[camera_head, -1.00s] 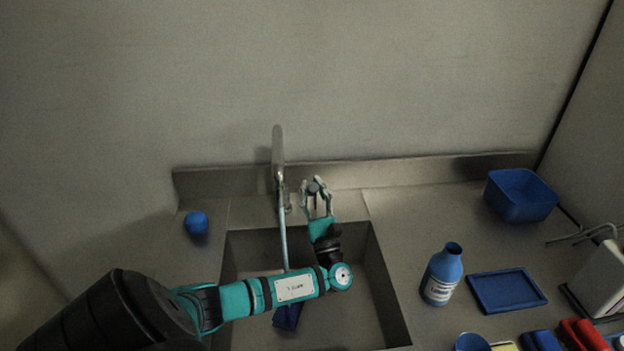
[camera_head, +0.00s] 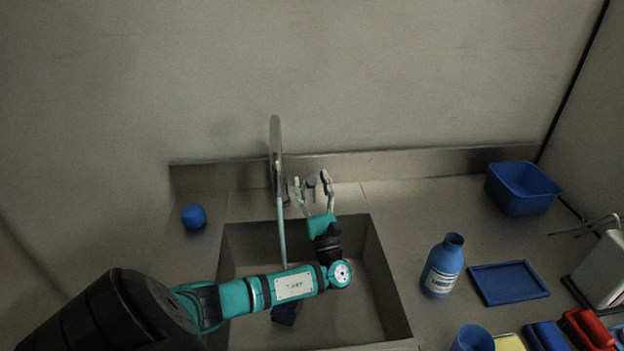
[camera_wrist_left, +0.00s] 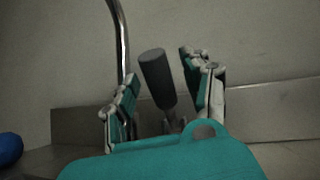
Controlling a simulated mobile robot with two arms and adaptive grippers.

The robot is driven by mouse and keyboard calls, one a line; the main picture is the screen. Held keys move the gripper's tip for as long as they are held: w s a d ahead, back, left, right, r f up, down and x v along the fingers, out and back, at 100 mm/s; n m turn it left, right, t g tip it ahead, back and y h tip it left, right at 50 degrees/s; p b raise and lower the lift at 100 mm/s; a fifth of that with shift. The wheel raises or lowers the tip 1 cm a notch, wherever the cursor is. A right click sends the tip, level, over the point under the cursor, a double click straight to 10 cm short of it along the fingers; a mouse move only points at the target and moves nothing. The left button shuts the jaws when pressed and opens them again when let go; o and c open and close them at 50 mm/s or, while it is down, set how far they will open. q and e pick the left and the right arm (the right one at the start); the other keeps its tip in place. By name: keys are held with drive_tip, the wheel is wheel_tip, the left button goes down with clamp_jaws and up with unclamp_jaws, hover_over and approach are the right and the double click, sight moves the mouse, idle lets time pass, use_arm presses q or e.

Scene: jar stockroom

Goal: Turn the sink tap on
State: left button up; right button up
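My left gripper (camera_head: 313,184) is open, with one finger on each side of the handle. In the left wrist view its fingers (camera_wrist_left: 163,95) show gaps to the handle on both sides. My right gripper is not in view.
A blue ball (camera_head: 194,216) lies left of the sink. To the right are a blue bottle (camera_head: 443,266), a flat blue tray (camera_head: 508,283), a blue bin (camera_head: 522,188) and a blue cup (camera_head: 473,339). A wall stands behind.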

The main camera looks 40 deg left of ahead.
use_arm(q)
drive_tip(key=shift+r, duration=5.05)
